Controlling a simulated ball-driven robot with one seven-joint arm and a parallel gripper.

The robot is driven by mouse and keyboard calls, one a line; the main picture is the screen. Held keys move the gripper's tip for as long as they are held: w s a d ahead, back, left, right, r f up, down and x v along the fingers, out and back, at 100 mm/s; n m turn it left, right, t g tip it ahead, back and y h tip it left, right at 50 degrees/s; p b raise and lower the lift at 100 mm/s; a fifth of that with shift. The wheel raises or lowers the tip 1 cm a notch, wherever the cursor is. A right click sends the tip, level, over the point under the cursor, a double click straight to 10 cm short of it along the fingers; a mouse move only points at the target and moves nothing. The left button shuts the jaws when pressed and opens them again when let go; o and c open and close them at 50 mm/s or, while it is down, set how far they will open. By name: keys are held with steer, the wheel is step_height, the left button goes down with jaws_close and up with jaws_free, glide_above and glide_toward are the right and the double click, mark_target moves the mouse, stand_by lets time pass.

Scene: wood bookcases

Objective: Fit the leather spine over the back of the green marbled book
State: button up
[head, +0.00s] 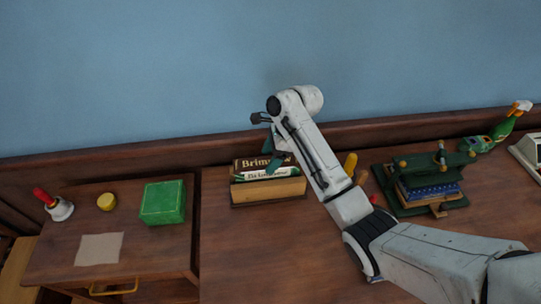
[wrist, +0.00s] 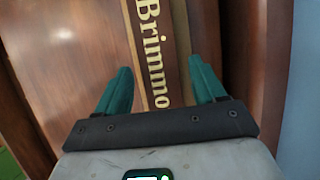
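A dark brown spine with gold letters reading "Brimmo" (head: 252,163) stands in a low wooden holder on the table, behind a white and green lettered spine. My gripper (head: 277,152) is over this holder, pointing down. In the wrist view its two teal fingers (wrist: 161,75) are apart, one on each side of the brown lettered spine (wrist: 153,45). I cannot tell whether they touch it. A green mottled block (head: 163,202), perhaps the green marbled book, lies on the left cabinet top. Its back is not clearly shown.
The wooden holder (head: 268,193) stands near the back ledge. A green press (head: 388,178) with a blue book (head: 430,191) is at right. A red-handled bell (head: 60,209), yellow tin (head: 106,201) and tan sheet (head: 99,249) are at left. The table's front middle is clear.

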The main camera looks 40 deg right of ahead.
steer(key=v, duration=1.3)
steer(key=shift+r, duration=0.15)
steer(key=shift+a, duration=0.15)
